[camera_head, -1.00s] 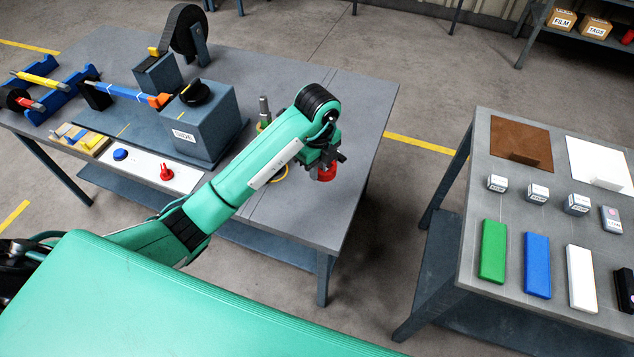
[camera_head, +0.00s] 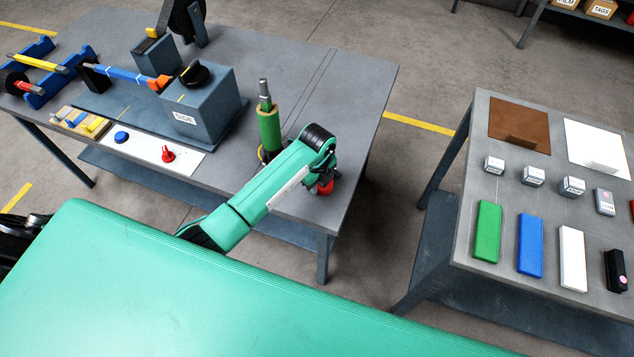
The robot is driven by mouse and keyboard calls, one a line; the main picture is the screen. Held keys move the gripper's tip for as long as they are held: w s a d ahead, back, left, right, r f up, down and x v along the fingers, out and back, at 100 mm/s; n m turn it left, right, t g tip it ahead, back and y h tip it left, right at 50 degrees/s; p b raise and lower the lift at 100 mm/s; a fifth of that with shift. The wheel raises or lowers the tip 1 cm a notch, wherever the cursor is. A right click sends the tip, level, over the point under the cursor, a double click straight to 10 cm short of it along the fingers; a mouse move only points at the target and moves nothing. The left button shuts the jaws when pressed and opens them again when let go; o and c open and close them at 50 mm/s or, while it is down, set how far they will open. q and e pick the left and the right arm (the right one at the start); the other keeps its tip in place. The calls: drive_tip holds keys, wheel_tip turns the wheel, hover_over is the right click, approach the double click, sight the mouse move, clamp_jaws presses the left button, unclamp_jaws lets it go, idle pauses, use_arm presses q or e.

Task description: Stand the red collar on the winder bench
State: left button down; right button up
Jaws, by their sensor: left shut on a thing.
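The red collar (camera_head: 325,188) is a small red ring-like piece at the right front part of the grey winder bench (camera_head: 345,105). My left gripper (camera_head: 322,182) reaches over the bench and is shut on the collar. The collar is low, close to the bench top near its right front edge. I cannot tell whether it touches the surface. The forearm and wrist hide part of it and most of the fingers. My right gripper is not in view.
A green roll on an upright spindle (camera_head: 268,128) stands just left of my wrist. The blue-grey SIDE box (camera_head: 200,105) with a black knob stands further left. A white strip (camera_head: 150,153) holds a blue button and red switch. A second table (camera_head: 470,225) stands right, across a gap.

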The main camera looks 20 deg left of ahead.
use_arm(q)
drive_tip(key=shift+f, duration=0.15)
drive_tip(key=c, duration=1.4)
unclamp_jaws()
drive_tip(key=shift+r, duration=0.3)
wheel_tip(320, 180, up, 12)
drive_tip(key=b, duration=0.3)
drive_tip(key=shift+f, duration=0.1)
